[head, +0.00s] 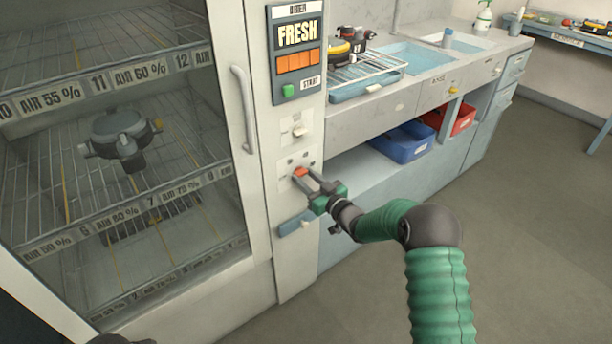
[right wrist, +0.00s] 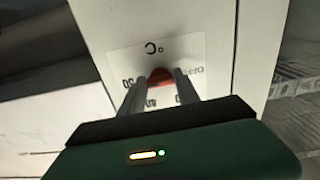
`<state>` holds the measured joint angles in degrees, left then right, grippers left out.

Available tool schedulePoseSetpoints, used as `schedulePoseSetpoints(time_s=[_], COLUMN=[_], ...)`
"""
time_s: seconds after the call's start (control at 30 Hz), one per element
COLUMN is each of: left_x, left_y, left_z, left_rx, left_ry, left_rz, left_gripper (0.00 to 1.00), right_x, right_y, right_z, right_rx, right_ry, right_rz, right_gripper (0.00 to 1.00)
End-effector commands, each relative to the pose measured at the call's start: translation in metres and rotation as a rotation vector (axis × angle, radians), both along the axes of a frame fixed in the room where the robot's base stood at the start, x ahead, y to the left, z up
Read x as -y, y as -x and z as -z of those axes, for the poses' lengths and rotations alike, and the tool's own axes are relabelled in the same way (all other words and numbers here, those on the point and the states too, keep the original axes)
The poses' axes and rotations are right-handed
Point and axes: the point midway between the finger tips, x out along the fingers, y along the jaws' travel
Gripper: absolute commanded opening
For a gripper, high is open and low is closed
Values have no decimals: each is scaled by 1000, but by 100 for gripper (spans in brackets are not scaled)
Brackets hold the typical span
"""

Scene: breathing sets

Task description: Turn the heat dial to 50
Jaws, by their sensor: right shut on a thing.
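The red heat dial (head: 301,172) sits low on the narrow white control panel (head: 284,240) beside the glass-doored cabinet. It also shows in the right wrist view as a red knob (right wrist: 160,75) on a pale label with "°C", "OFF" and several numbers, seen upside down. My right gripper (head: 306,176) reaches the panel from the right and is shut on the dial, one finger on each side. The fingers cover part of the dial and its numbers, so I cannot tell which mark it points to.
A display (head: 298,35) reading "FRESH" with a green start button (head: 288,90) is above. A white switch (head: 298,130) sits above the dial, and a blue handle (head: 296,222) below. The cabinet door handle (head: 244,108) is left. The floor at right is clear.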

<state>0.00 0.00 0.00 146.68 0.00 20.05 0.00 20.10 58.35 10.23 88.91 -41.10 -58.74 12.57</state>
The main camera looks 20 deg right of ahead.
Motion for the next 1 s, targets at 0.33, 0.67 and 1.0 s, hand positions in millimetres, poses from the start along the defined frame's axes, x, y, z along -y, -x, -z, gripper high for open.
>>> schedulePoseSetpoints(time_s=[0.33, 0.67, 1.0], left_x=[0, 0, 0], left_y=[0, 0, 0], left_z=[-2, -2, -3], left_rx=[0, 0, 0], left_ry=[0, 0, 0], left_rz=[0, 0, 0], left_gripper=[36, 36, 36], right_x=[0, 0, -1], right_y=[3, 3, 2], right_z=[10, 10, 3], right_rx=[-34, -33, -20], right_ry=[-36, -36, -35], right_rz=[0, -1, -1], right_gripper=[0, 47, 60])
